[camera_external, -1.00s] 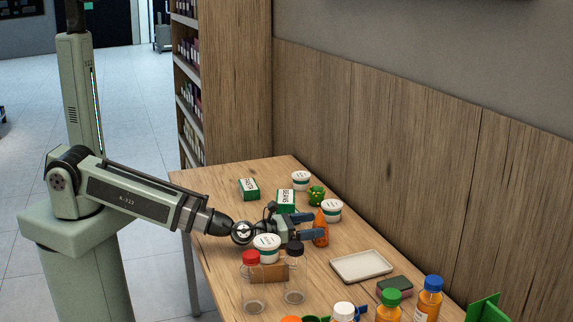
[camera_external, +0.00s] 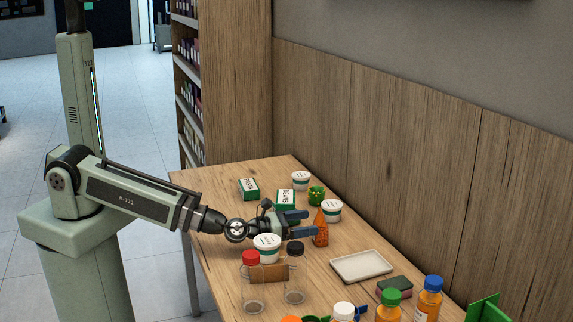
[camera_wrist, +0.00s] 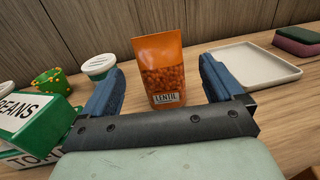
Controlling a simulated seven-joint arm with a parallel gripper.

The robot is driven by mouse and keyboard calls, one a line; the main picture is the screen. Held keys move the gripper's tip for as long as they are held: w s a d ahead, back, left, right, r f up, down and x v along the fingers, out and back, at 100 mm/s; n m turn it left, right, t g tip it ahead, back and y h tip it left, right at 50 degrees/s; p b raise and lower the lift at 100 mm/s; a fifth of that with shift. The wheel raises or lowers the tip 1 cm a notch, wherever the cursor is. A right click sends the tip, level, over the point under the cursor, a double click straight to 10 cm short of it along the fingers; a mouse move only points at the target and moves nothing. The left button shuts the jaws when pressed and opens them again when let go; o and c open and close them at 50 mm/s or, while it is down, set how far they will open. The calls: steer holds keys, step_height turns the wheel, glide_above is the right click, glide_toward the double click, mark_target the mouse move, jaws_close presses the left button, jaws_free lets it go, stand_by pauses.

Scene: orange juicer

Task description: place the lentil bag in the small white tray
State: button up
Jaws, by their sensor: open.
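The lentil bag (camera_wrist: 163,72) is an orange pouch labelled LENTIL, standing upright on the wooden table. In the external view the bag (camera_external: 320,229) is just beyond my fingertips. My gripper (camera_wrist: 158,85) is open, its two blue fingers apart with the bag seen between and ahead of them; I cannot tell whether they touch it. In the external view my gripper (camera_external: 303,224) is low over the table. The small white tray (camera_wrist: 251,67) is empty and lies to the right of the bag; it also shows in the external view (camera_external: 361,266).
A green BEANS box (camera_wrist: 38,118), a green pot (camera_wrist: 51,82) and a white tub (camera_wrist: 99,67) stand left of the bag. A sponge (camera_wrist: 297,40) lies beyond the tray. Jars with red (camera_external: 250,258) and black (camera_external: 296,249) lids stand in front of my gripper.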

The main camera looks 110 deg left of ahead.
steer(key=x, duration=0.7)
steer(key=shift+c, duration=0.2)
steer(key=c, duration=1.1)
